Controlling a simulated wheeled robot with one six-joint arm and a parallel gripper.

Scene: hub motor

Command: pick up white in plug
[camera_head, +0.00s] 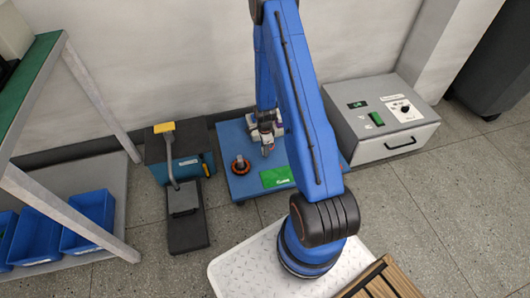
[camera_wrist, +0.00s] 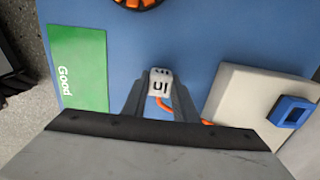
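The white plug marked "in" (camera_wrist: 159,85) shows in the wrist view between the tips of my gripper (camera_wrist: 159,92), with an orange cable at its lower end. The two grey fingers stand on either side of the plug, and a narrow gap seems to show beside it. My gripper looks open around the plug. In the head view my gripper (camera_head: 267,148) points down over the blue table (camera_head: 228,135), and the plug is too small to make out there.
A green "Good" card (camera_wrist: 78,68) lies left of the plug. A white block with a blue square part (camera_wrist: 293,112) is to the right. An orange and black ring part (camera_head: 240,165) is nearby. A grey control box (camera_head: 380,118) stands right of the table.

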